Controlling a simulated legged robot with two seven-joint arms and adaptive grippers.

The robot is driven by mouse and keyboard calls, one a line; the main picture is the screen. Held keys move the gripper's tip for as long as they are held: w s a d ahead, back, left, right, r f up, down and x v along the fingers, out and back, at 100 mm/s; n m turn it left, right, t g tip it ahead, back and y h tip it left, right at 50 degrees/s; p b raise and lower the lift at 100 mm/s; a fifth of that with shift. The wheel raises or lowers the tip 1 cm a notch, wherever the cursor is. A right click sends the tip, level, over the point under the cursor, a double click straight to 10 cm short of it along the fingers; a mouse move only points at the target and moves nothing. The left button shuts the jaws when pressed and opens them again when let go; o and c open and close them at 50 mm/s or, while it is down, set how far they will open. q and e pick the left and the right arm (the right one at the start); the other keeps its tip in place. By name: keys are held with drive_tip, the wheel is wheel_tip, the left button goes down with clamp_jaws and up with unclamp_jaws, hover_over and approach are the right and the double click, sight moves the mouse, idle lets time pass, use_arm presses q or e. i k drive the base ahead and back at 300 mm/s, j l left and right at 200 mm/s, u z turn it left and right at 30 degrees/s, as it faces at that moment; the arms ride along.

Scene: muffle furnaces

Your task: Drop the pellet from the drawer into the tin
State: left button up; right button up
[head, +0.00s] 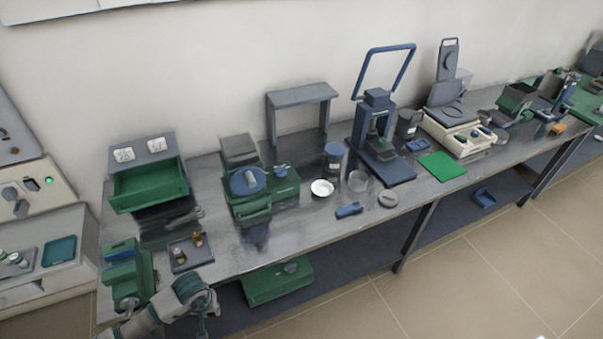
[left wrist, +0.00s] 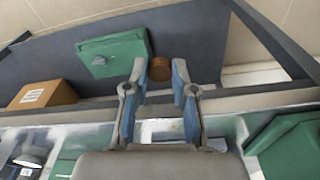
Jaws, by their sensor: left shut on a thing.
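My left gripper (head: 200,292) is low at the left, by the front edge of the bench. In the left wrist view, its fingers (left wrist: 159,75) are shut on a small round brown pellet (left wrist: 160,69) at their tips. The pellet cannot be made out in the head view. An open green drawer (head: 150,188) juts from a grey cabinet at the bench's left end, above and left of the gripper. A dark canister with a blue top (head: 334,158) and a shallow white dish (head: 322,188) stand mid-bench; I cannot tell which is the tin. My right gripper is not in view.
A small grey tray with little bottles (head: 190,252) and a green device (head: 125,275) are near the gripper. A green machine (head: 260,190) stands right of the drawer. A green box (head: 277,282) lies on the lower shelf; the wrist view also shows a cardboard box (left wrist: 42,94).

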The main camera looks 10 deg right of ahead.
sight(353, 186)
drive_tip(key=i+l, duration=0.1)
drive_tip(key=l, duration=0.4)
drive_tip(key=i+l, duration=0.1)
drive_tip(key=l, duration=0.35)
drive_tip(key=i+l, duration=0.1)
drive_tip(key=l, duration=0.4)
drive_tip(key=i+l, duration=0.1)
drive_tip(key=l, duration=0.4)
drive_tip(key=i+l, duration=0.1)
drive_tip(key=l, duration=0.4)
